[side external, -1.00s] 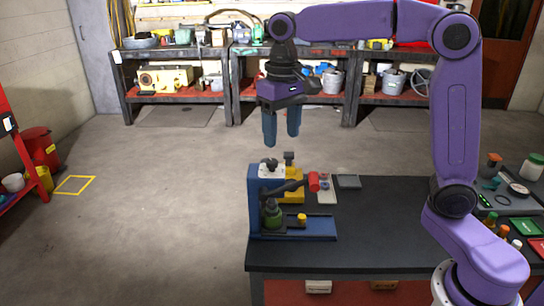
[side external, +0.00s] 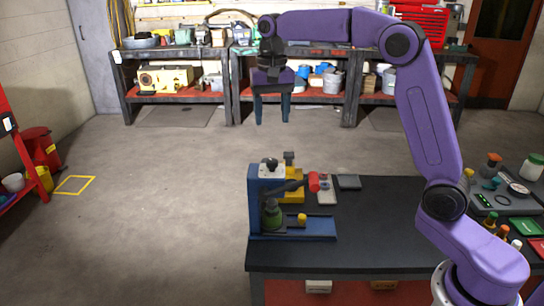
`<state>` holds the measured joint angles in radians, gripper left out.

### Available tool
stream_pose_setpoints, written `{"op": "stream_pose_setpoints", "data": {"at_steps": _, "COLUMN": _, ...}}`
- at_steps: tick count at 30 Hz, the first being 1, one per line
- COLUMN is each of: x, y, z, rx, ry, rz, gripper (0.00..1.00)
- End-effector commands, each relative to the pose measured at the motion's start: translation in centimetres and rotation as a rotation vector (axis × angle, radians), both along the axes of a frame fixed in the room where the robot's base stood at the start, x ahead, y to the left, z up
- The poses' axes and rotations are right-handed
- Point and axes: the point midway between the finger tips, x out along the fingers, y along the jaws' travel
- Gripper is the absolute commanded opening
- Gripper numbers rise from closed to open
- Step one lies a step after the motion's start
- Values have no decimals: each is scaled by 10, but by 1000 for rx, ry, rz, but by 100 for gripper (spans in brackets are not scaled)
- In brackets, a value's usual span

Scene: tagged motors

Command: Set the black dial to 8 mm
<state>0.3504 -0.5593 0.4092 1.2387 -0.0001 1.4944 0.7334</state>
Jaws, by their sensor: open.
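A blue press-like fixture (side external: 256,205) stands at the left end of the dark bench. A small black dial or knob (side external: 271,163) sits on its top; its markings are too small to read. A lever with a red handle (side external: 314,182) sticks out to the right. A green part (side external: 272,215) and a small yellow knob (side external: 302,219) are on the fixture's lower part. My gripper (side external: 272,122) is open and empty, fingers pointing down, well above the fixture and apart from it.
The middle of the bench (side external: 385,225) is clear. Bottles and a grey tray crowd the right end.

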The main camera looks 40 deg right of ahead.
Motion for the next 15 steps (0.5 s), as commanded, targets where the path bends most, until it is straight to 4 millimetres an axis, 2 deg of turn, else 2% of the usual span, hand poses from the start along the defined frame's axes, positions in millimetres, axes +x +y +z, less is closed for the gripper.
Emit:
{"op": "stream_pose_setpoints", "data": {"at_steps": 6, "x": -1, "y": -1, "z": -42, "rx": -1, "ry": 5, "rz": 1, "gripper": 59}}
{"op": "stream_pose_setpoints", "data": {"at_steps": 15, "x": -1, "y": -1, "z": -95, "rx": -1, "ry": 3, "rz": 0, "gripper": 59}}
